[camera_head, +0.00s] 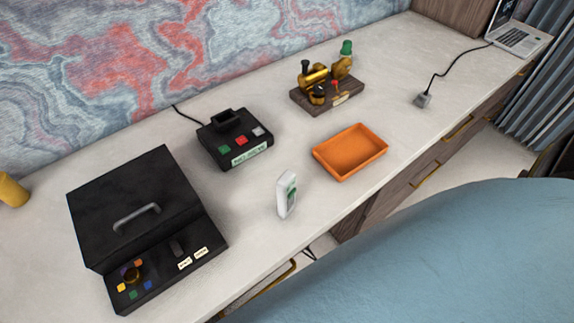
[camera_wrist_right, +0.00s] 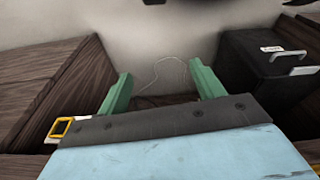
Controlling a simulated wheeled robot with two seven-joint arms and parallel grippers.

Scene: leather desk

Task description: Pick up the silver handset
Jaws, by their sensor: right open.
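No item is clearly a handset. A curved silver bar (camera_head: 137,217) lies on or is fixed to the black sloped lid of a large case (camera_head: 95,205) at the left of the desk; I cannot tell if it is loose. A small grey piece (camera_head: 422,100) lies on the desk at the end of a black cord, at the right. My right gripper (camera_wrist_right: 158,88) shows in the right wrist view with its two green fingers apart and nothing between them. Neither gripper shows in the head view.
A black button box (camera_head: 233,138), an orange tray (camera_head: 350,152), a white-and-green upright item (camera_head: 287,195) and a brass model on a wooden base (camera_head: 327,90) stand on the desk (camera_head: 245,205). A laptop (camera_head: 518,38) is far right. Dark wooden furniture (camera_wrist_right: 60,85) flanks the right gripper.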

